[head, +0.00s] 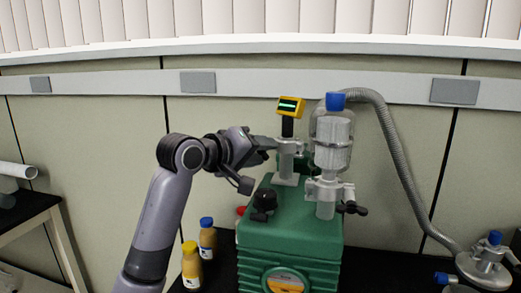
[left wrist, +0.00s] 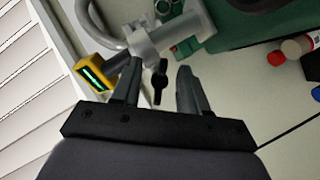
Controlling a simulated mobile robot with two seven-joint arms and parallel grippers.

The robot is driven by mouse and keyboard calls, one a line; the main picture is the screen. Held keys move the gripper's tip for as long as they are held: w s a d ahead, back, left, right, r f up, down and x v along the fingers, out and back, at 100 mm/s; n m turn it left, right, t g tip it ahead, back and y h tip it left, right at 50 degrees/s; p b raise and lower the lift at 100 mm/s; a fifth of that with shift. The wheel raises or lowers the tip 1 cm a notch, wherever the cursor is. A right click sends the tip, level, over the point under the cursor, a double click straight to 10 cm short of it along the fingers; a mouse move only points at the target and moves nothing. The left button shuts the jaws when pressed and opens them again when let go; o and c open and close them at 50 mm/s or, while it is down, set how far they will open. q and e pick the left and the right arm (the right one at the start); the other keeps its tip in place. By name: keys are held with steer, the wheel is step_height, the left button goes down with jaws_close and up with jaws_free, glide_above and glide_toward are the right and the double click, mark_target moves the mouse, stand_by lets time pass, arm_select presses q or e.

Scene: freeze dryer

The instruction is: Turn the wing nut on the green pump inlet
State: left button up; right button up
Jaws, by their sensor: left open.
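The green pump (head: 290,238) stands on the dark bench in the head view. Its grey inlet pipe (head: 287,165) rises from the top, with a clamp and a yellow gauge (head: 291,106) above. My left gripper (head: 271,148) is just left of this inlet, pointing at it. In the left wrist view my left gripper (left wrist: 158,72) is open, and the black wing nut (left wrist: 160,85) shows between its fingers, below the grey clamp (left wrist: 145,47). I see no clear contact. In the head view the gripper hides this wing nut. My right gripper is not in view.
A clear trap with a blue cap (head: 334,130) stands right of the inlet, with another black wing nut (head: 352,208) at its lower clamp. A grey hose (head: 400,165) arches right. Two amber bottles (head: 191,265) stand left of the pump. A black knob (head: 264,199) sits on the pump.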

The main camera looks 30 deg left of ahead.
arm_select(q)
steer(key=shift+w, duration=0.15)
jaws_close()
